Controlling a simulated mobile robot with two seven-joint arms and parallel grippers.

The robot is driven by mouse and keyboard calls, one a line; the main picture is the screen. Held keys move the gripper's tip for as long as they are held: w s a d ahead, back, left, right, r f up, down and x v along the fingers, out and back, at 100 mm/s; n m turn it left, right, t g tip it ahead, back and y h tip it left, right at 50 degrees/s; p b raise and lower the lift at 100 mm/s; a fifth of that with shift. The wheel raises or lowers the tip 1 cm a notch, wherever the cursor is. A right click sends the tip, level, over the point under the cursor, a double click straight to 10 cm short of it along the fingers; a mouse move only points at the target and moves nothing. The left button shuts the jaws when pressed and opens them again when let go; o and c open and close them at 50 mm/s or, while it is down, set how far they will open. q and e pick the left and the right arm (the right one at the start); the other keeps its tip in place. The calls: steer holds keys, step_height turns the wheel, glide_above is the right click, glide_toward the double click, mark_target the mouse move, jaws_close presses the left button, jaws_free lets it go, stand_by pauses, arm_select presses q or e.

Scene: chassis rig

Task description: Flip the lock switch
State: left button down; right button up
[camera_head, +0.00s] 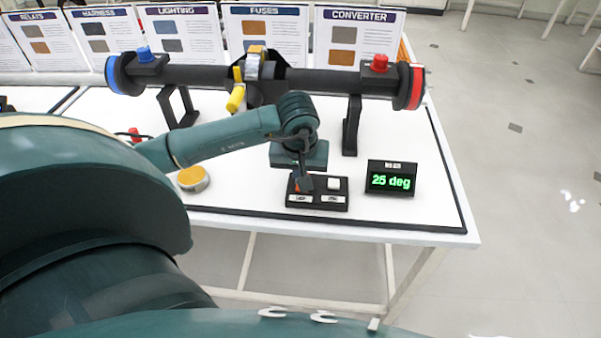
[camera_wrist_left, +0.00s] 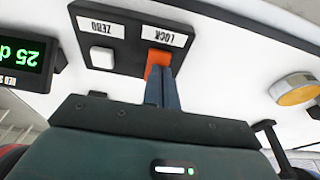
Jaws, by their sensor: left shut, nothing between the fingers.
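The switch box (camera_head: 330,200) is a small black panel on the white table, near its front edge. It carries an orange lock switch (camera_wrist_left: 157,58) under a LOCK label and a white button (camera_wrist_left: 102,57) under a ZERO label; the white button also shows in the head view (camera_head: 334,183). My left gripper (camera_head: 304,184) points down over the lock side of the box. In the left wrist view its shut fingers (camera_wrist_left: 162,90) are at the orange switch and partly cover it. I cannot tell whether they press on it. My right gripper is not in view.
A small display (camera_head: 391,178) reading "25 deg" stands right of the box. A yellow-topped round button (camera_head: 194,178) is to the left. A dark horizontal bar (camera_head: 330,82) with blue and red ends stands behind on supports. Label cards (camera_head: 359,38) line the back.

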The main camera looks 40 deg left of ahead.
arm_select(q)
steer(key=shift+w+a+r, duration=0.1)
steer(key=shift+w+a, duration=0.1)
steer(key=shift+w, duration=0.1)
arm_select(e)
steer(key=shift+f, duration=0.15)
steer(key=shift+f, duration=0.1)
arm_select(q)
steer(key=p+v, duration=0.1)
steer(key=v, duration=0.2)
steer(key=p+v, duration=0.1)
steer(key=shift+w+a+r+p, duration=0.2)
steer(key=shift+w+r+p, duration=0.05)
steer(key=shift+p, duration=0.05)
steer(key=s+d+r, duration=0.2)
steer(key=s+r, duration=0.2)
steer(key=r, duration=0.4)
steer(key=shift+s+d+r+b, duration=0.2)
steer(key=shift+d+b, duration=0.1)
steer(key=shift+d, duration=0.1)
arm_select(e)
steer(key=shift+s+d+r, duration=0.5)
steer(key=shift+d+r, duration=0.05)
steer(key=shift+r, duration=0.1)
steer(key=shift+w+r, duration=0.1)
